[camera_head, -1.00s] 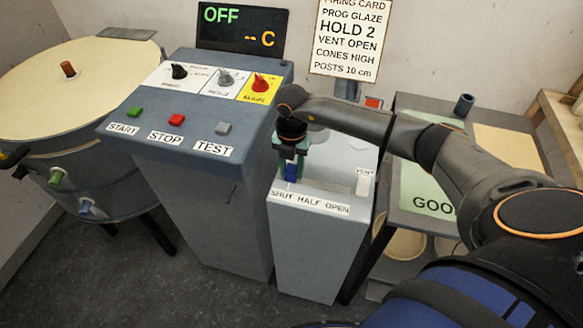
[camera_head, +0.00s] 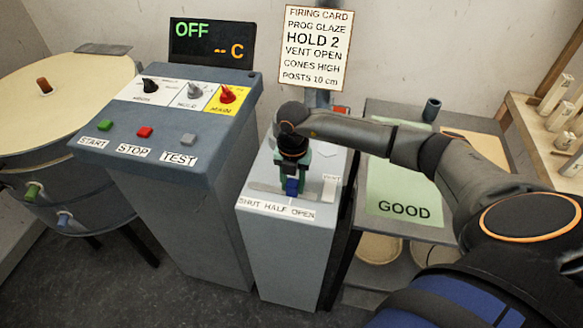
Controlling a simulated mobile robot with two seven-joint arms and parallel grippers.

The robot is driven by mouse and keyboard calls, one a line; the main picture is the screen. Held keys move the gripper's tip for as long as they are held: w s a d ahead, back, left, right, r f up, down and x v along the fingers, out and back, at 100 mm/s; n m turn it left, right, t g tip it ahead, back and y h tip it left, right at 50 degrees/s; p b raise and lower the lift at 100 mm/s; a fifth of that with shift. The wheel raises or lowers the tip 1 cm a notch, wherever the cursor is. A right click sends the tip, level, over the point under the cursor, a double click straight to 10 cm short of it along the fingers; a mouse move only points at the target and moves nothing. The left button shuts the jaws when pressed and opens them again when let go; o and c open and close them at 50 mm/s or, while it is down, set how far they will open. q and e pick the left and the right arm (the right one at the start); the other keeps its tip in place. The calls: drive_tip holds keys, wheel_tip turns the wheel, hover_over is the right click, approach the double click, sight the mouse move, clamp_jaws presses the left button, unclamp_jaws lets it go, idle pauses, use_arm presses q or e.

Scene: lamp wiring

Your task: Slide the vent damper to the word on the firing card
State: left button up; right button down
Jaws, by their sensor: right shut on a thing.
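The vent damper's blue knob (camera_head: 292,187) stands in a slot on top of the grey pedestal (camera_head: 275,245). My right gripper (camera_head: 292,180) points down and is shut on the knob. The label strip (camera_head: 277,207) below the slot reads SHUT, HALF, OPEN from left to right. The firing card (camera_head: 316,48) on the back wall reads VENT OPEN. My left gripper is not in view.
A control console (camera_head: 170,110) with buttons and knobs stands left of the pedestal, close beside it. A kiln (camera_head: 60,110) is at the far left. A grey table (camera_head: 375,115) with a green GOOD sheet (camera_head: 405,185) lies right, under my right arm.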

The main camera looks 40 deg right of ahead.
sight(295, 182)
drive_tip(key=shift+s+d, duration=0.3)
drive_tip(key=shift+d, duration=0.05)
drive_tip(key=shift+w+a, duration=0.1)
drive_tip(key=shift+c, duration=2.4)
unclamp_jaws()
wheel_tip(295, 182, up, 12)
drive_tip(key=shift+r+b, duration=0.25)
drive_tip(key=shift+b, duration=0.1)
